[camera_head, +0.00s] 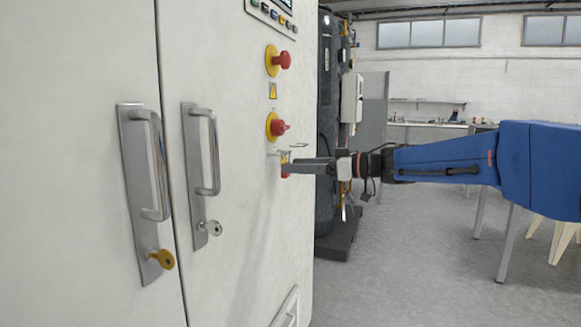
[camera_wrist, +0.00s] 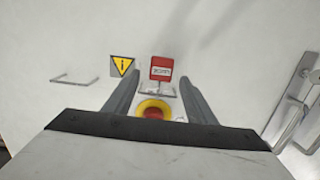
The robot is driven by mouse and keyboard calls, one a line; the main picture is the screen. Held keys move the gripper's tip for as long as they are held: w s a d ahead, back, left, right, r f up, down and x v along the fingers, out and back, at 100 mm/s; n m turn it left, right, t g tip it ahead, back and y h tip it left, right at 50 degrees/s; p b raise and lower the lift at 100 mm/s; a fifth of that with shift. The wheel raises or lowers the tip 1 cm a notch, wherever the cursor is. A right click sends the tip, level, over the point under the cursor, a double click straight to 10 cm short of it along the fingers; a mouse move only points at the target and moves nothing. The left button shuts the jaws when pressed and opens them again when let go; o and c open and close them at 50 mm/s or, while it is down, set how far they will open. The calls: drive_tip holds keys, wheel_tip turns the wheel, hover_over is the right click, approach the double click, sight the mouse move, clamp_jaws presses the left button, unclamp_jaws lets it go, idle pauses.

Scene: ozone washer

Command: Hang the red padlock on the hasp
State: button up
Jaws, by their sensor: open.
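The red padlock (camera_wrist: 161,68) has a pale label and shows in the wrist view close to the white cabinet face. Its shackle end meets a small metal hasp (camera_wrist: 157,91), and it appears to hang there; whether the shackle passes through the hasp is too small to tell. In the head view a bit of red padlock (camera_head: 284,175) shows beside the fingers, below the hasp (camera_head: 279,153). My gripper (camera_wrist: 160,80) is open, its fingers apart on either side of the padlock. It also shows side-on in the head view (camera_head: 288,166). No contact with the padlock is visible.
A red knob on a yellow ring (camera_head: 275,127) sits above the hasp. A wire bracket (camera_wrist: 73,81) juts out beside a yellow warning sign (camera_wrist: 122,66). Door handles (camera_head: 205,150) with keys stand at left. Open floor (camera_head: 415,245) lies right of the cabinet.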

drive_tip(key=s+d+r+m+t+h, duration=0.15)
drive_tip(key=d+t, duration=0.25)
drive_tip(key=d, duration=0.4)
drive_tip(key=s+d+r+m+t+h, duration=0.1)
drive_tip(key=d+r+m+t, duration=0.15)
drive_tip(key=d, duration=0.65)
drive_tip(key=s+d+f+m+t+h, duration=0.2)
drive_tip(key=d+m+t+h, duration=0.15)
drive_tip(key=d+h, duration=0.25)
drive_tip(key=s+d+f+m+t+h, duration=0.2)
drive_tip(key=d+m+h, duration=0.2)
drive_tip(key=d+h, duration=0.15)
drive_tip(key=s+d+f+m+g+h, duration=0.35)
drive_tip(key=s+d+f+g, duration=0.2)
drive_tip(key=s+f, duration=0.6)
drive_tip(key=s+a+f+g, duration=0.2)
drive_tip(key=s+f+g, duration=0.1)
drive_tip(key=s+f, duration=0.7)
drive_tip(key=s+a+f+n+g+y, duration=0.1)
drive_tip(key=s+a+f+g, duration=0.2)
drive_tip(key=s+f, duration=0.7)
drive_tip(key=shift+s+g, duration=0.35)
drive_tip(key=shift+g, duration=0.4)
drive_tip(key=shift+d+r+y, duration=0.1)
drive_tip(key=shift+y, duration=0.15)
